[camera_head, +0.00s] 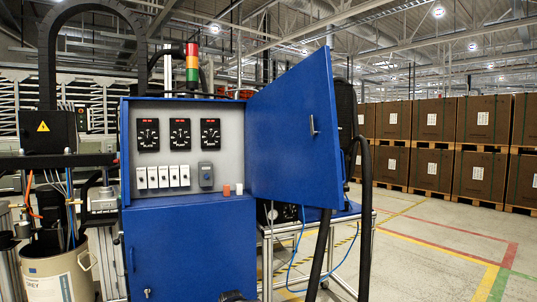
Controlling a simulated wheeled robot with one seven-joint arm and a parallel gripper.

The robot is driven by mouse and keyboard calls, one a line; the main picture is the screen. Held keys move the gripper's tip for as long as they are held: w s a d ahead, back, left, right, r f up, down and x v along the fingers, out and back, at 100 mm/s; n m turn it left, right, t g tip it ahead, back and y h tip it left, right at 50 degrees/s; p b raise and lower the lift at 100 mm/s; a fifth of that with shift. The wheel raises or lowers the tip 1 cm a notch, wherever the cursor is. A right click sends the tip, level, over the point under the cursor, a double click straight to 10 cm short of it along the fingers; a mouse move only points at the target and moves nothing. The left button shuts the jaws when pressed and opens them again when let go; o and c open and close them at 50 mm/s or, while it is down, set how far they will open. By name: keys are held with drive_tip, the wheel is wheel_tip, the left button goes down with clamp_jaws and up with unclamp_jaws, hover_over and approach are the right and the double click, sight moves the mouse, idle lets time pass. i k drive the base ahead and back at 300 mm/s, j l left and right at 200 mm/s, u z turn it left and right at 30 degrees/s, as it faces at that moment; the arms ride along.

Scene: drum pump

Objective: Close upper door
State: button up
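The blue control cabinet (190,245) stands in the middle of the head view. Its upper door (292,135) is swung wide open to the right, hinged on the right edge of the upper compartment. A small handle (312,125) sits near the door's free edge. The open compartment (220,140) shows a grey panel with three black dials and a row of white switches. The lower door (188,250) is shut. A small dark shape at the bottom edge may be part of my arm; no gripper fingers can be made out.
An orange cap (227,190) and a white cap (239,189) stand on the compartment's lower ledge. Black hoses (364,220) hang beside the door, by a metal-framed stand (340,216). A drum (58,275) and pump stand left. Floor at right is clear before stacked boxes (435,120).

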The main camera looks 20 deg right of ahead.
sight(290, 164)
drive_tip(key=i+l+u, duration=0.25)
drive_tip(key=l+u, duration=0.25)
drive_tip(key=l, duration=0.75)
drive_tip(key=l+u, duration=0.45)
drive_tip(key=l, duration=0.8)
